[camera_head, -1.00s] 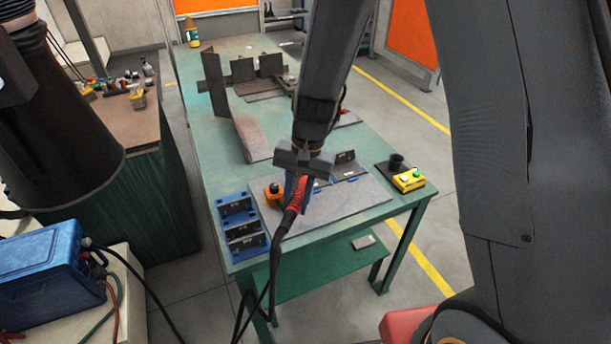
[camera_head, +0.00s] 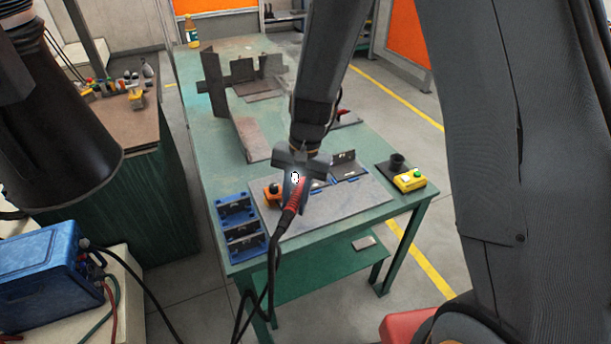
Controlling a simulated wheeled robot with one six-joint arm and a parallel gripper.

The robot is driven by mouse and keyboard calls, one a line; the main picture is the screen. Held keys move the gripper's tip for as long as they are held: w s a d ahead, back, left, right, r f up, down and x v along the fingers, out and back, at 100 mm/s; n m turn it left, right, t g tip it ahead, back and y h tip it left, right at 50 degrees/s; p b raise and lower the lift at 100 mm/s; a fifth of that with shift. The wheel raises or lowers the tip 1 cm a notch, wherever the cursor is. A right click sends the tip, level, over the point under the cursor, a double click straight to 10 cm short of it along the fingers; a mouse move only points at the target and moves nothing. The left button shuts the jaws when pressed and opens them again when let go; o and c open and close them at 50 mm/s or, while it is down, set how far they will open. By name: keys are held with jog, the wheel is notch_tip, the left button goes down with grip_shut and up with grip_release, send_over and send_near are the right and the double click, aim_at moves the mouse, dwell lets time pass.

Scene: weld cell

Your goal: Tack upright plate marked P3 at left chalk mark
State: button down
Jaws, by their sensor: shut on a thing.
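My gripper (camera_head: 296,180) is shut on a welding torch with a red handle (camera_head: 296,196), above the left part of the grey base plate (camera_head: 335,211). A bright white spot with a dark rim shows at the gripper's fingers; the torch tip is hidden. An orange block with a dark knob (camera_head: 271,194) stands just left of the gripper. An upright dark plate (camera_head: 344,159) stands toward the back right of the base plate, with blue pieces by its foot. The area behind my gripper is mostly hidden. I cannot read a P3 mark or see the left chalk mark.
A blue rack (camera_head: 240,228) with dark plates stands at the table's left front. Rusty steel pieces (camera_head: 250,138) lie behind. The torch cable (camera_head: 274,262) hangs over the front edge.

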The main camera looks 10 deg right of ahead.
aim_at(294, 210)
jog(key=shift+s+a, duration=0.2)
jog(key=shift+a, duration=0.3)
dwell(1.2)
jog(key=shift+r+p, duration=0.1)
jog(key=shift+p, duration=0.2)
jog(key=s+r+p, duration=0.1)
jog(key=r, duration=0.1)
jog(key=s+d+r+p, duration=0.1)
jog(key=s+p, duration=0.1)
jog(key=shift+s+r, duration=0.15)
jog(key=shift+r, duration=0.25)
jog(key=p+v, duration=0.3)
jog(key=v, duration=0.1)
jog(key=shift+s+a+r+p, duration=0.15)
jog(key=shift+a+r+p, duration=0.05)
jog(key=shift+a+p, duration=0.15)
jog(key=shift+r, duration=0.75)
